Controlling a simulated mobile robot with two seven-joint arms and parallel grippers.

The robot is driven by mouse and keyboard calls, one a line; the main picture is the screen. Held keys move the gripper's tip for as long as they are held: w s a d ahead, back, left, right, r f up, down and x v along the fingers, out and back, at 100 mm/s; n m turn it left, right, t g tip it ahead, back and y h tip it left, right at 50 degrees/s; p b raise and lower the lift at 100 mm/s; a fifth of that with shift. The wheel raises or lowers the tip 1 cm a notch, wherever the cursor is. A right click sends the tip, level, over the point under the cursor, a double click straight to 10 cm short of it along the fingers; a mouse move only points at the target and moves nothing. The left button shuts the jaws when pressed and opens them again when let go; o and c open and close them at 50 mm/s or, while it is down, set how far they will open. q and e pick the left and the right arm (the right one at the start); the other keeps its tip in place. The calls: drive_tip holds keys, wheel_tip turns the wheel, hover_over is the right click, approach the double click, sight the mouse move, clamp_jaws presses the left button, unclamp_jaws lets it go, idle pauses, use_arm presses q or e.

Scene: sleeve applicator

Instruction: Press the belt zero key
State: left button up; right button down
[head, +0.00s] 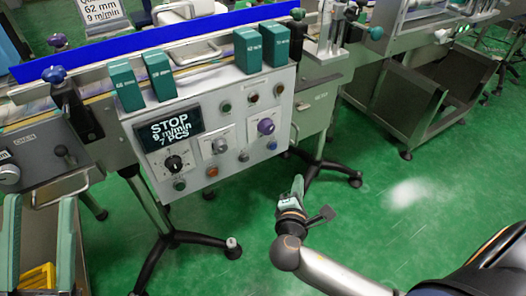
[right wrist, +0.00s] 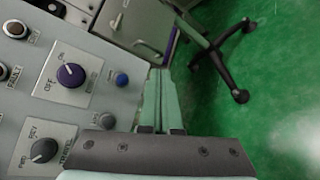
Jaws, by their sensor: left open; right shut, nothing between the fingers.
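The grey control panel (head: 200,128) faces me, with a display reading STOP, 9 m/min, 7 PCS. It carries several keys and knobs; I cannot read which one is labelled belt zero. A blue key (head: 272,145) sits at its lower right, and shows in the right wrist view (right wrist: 121,79) beside a purple knob (right wrist: 71,75). A grey key (right wrist: 106,121) is below the blue one. My right gripper (head: 298,182) is shut and empty, below and right of the panel; its fingertips (right wrist: 160,72) show just right of the panel edge. My left gripper (head: 38,200) is open at the lower left.
Green blocks (head: 126,86) stand along the panel's top, before a blue rail (head: 170,45). A black-footed stand (head: 170,240) is below the panel. An open metal bin frame (head: 410,100) stands at the right.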

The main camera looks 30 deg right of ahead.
sight(273, 146)
use_arm(q)
drive_tip(key=shift+s+r+m+h, duration=0.25)
drive_tip(key=shift+s+m+h, duration=0.05)
drive_tip(key=shift+s+m, duration=0.1)
use_arm(e)
drive_tip(key=shift+w+d+r, duration=0.15)
drive_tip(key=shift+w+r, duration=0.1)
drive_tip(key=shift+w, duration=0.2)
use_arm(q)
drive_tip(key=shift+f, duration=0.1)
use_arm(e)
drive_tip(key=shift+w, duration=0.1)
use_arm(q)
drive_tip(key=f+b, duration=0.3)
drive_tip(key=shift+w+d+n, duration=0.1)
drive_tip(key=shift+d+n, duration=0.1)
drive_tip(key=shift+n, duration=0.2)
use_arm(e)
drive_tip(key=w, duration=0.8)
drive_tip(key=shift+w+a, duration=0.3)
drive_tip(key=shift+a, duration=0.1)
use_arm(q)
drive_tip(key=shift+r, duration=0.1)
idle(0.4)
drive_tip(key=shift+r, duration=0.15)
use_arm(e)
drive_tip(key=shift+w, duration=0.4)
